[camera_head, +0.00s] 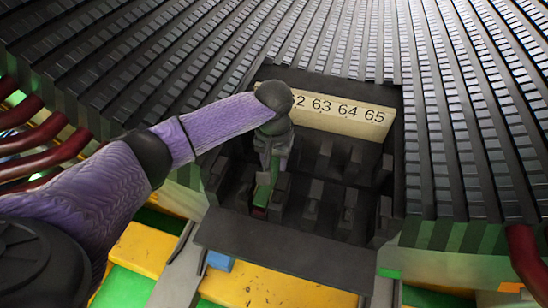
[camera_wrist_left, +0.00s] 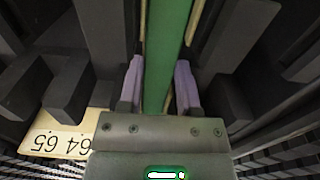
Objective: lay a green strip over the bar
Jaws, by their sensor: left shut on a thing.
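The green strip (camera_head: 263,194) stands low among dark slotted holders, below my left gripper (camera_head: 270,172) in the head view. My left gripper points down and is shut on the strip. In the left wrist view the green strip (camera_wrist_left: 168,50) runs lengthwise between the two lilac finger pads of my left gripper (camera_wrist_left: 159,88). Thin tan edges show along both sides of the strip there. I cannot tell whether these belong to the bar, and the bar is not clearly visible. A small reddish patch shows at the strip's lower end in the head view. My right gripper is out of view.
A black rack with several upright dark blocks (camera_head: 312,200) surrounds the gripper closely. A cream plate (camera_head: 345,117) numbered 63, 64, 65 stands behind it. A dark flat ledge (camera_head: 285,255) lies in front. The ribbed stator wall (camera_head: 330,40) rises behind, with dark red bars (camera_head: 45,150) at left.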

